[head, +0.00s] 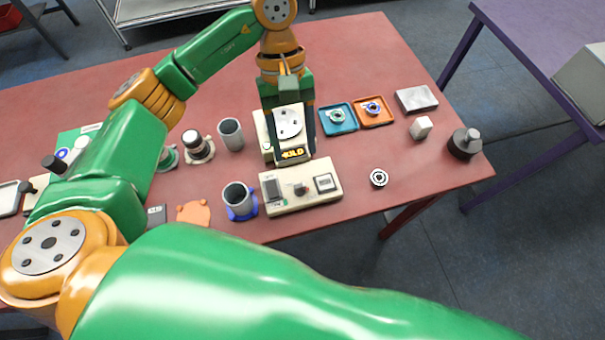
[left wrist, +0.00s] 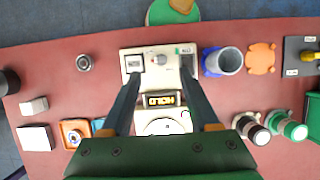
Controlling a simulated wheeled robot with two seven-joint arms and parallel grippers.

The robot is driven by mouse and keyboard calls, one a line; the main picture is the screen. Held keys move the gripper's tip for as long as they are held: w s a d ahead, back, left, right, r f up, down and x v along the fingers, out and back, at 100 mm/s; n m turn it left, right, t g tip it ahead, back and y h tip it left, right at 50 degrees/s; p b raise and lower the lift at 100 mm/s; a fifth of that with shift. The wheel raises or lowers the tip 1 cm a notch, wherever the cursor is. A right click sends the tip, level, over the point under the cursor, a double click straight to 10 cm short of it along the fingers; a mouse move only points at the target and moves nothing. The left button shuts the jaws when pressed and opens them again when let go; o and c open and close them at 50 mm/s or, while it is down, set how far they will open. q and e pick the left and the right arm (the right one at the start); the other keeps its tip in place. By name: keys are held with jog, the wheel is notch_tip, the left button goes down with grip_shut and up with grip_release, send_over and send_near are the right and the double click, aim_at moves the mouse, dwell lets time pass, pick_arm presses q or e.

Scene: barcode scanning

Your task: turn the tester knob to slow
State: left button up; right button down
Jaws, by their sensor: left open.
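The tester, a cream box (head: 314,202), lies near the front edge of the red table, with a dark grey knob (head: 301,188) between a dark panel and a small framed window. In the left wrist view the tester (left wrist: 149,76) is at top centre, and its knob (left wrist: 160,59) looks light grey. The knob's setting is too small to read. My left gripper (head: 290,158) is open, pointing down behind the tester, over a cream scale with a lit display (head: 293,153). In the left wrist view its fingers (left wrist: 160,75) reach toward the tester with nothing between them. My right gripper is out of view.
A grey cup in a blue holder (head: 239,201) stands just left of the tester; another grey cup (head: 231,134) stands behind. A small round part (head: 379,178) lies to the right. Teal (head: 337,129) and orange trays (head: 388,119) are at the back right. The red table (head: 430,178) is clear around the round part.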

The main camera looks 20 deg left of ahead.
aim_at(300, 185)
pick_arm(q)
jog(key=x, duration=0.8)
jog(key=shift+w+a+f, duration=0.2)
jog(key=shift+f, duration=0.35)
jog(key=shift+s+d+f, duration=0.1)
jog(key=shift+f, duration=0.45)
grip_shut()
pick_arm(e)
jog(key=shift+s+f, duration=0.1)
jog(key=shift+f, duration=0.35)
